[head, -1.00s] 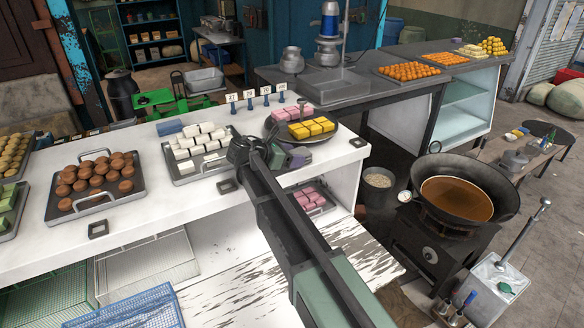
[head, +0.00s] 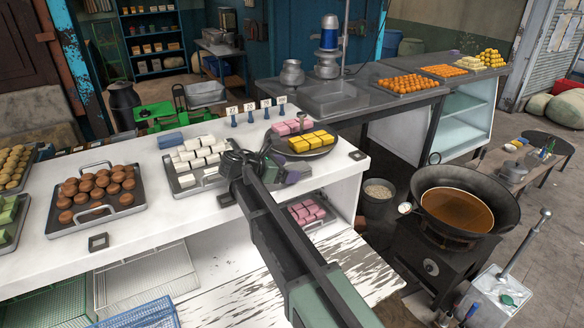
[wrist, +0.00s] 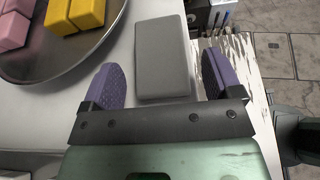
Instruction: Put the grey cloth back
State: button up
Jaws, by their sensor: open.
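The grey cloth (wrist: 163,50) is a folded flat block on the white counter in the wrist view. My gripper (wrist: 160,75) is open, with one purple finger pad on each side of the cloth. The cloth's near end reaches between the pads, and I see a gap on both sides. In the head view my gripper (head: 278,172) is over the counter's right part, in front of the round tray.
A round tray (wrist: 112,50) with pink and yellow sweets stands close left of the cloth. A tray of white sweets (head: 186,182) is left of my gripper. A blue folded block (head: 171,140) lies behind it. The counter edge and a wok (head: 458,205) are to the right.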

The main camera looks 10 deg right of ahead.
jog(key=p+v, duration=0.3)
jog(key=v, duration=0.5)
jog(key=shift+a+r, duration=0.3)
jog(key=shift+s+a, duration=0.25)
jog(key=shift+a, duration=0.2)
jog(key=s+d+f+m+g+y, duration=0.1)
jog(key=s+d+f+m+y, duration=0.2)
jog(key=s+m, duration=0.4)
jog(key=s+d+f+m+g+y, duration=0.1)
jog(key=s+d+f+m+y, duration=0.3)
jog(key=s+m, duration=0.3)
jog(key=s+d+f+m+g+y, duration=0.2)
jog(key=s+m, duration=0.5)
jog(key=s, duration=0.4)
jog(key=d+f+y, duration=0.1)
jog(key=d+y, duration=0.1)
jog(key=y, duration=0.1)
jog(key=shift+s+d+f+m+y, duration=0.25)
jog(key=shift+d+m+y, duration=0.05)
jog(key=shift+y, duration=0.1)
